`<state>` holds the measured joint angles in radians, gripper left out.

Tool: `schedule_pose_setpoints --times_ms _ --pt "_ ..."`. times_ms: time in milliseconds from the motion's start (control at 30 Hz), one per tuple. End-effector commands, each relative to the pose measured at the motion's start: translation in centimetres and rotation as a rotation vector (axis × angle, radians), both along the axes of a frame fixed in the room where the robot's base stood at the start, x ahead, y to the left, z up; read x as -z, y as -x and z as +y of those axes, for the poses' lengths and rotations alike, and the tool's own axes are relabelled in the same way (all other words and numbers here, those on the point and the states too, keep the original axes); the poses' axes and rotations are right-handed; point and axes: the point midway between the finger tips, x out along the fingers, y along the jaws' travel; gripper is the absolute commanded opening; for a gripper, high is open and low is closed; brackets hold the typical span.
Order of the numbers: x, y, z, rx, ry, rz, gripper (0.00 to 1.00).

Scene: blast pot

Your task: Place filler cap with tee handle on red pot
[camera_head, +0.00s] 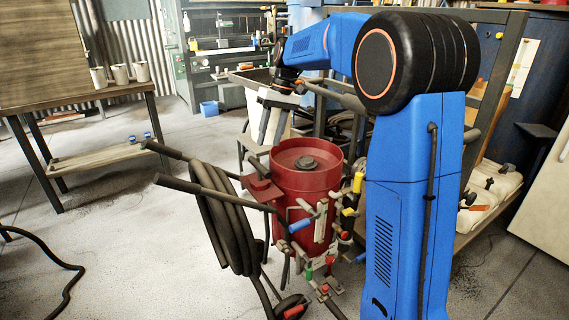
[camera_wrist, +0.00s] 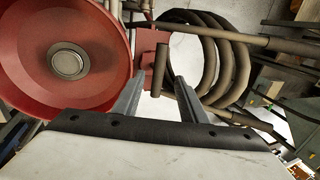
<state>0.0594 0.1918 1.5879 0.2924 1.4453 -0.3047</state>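The red pot (camera_head: 283,190) stands at the middle of the head view, its dished top open to view with a round grey disc (camera_head: 306,162) at its centre. In the wrist view the pot (camera_wrist: 105,45) fills the upper left, with the same disc (camera_wrist: 67,63). A short dark brown bar (camera_wrist: 159,68), which looks like the tee handle, shows between my fingertips over a red plate (camera_wrist: 147,42) beside the pot. The cap under it cannot be made out. My gripper (camera_wrist: 161,80) is open, fingers apart on either side of the bar with gaps visible. It points down beside the pot.
Black hose coils (camera_head: 222,225) and two long handles (camera_head: 205,190) stick out left of the pot. Valves and fittings (camera_head: 325,225) crowd its front right. A wooden table (camera_head: 75,90) with several cups stands at the left. The floor between is mostly clear.

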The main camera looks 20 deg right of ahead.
Motion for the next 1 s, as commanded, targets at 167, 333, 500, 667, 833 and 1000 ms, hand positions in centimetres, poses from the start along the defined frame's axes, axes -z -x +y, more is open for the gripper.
schedule_pose_setpoints --times_ms 167,333,500,667,833,1000 --pt "-0.4 0.8 0.0 0.004 0.006 -0.008 0.39" --pt "-1.3 4.1 -0.1 0.026 0.031 -0.037 0.39" --pt "-1.8 8.5 -0.3 0.056 0.065 -0.075 0.39" --pt "-1.9 12.5 -0.5 0.082 0.095 -0.114 0.39" --pt "-1.7 16.9 -0.8 0.109 0.124 -0.155 0.39" --pt "-0.9 21.1 -1.2 0.134 0.151 -0.199 0.39"
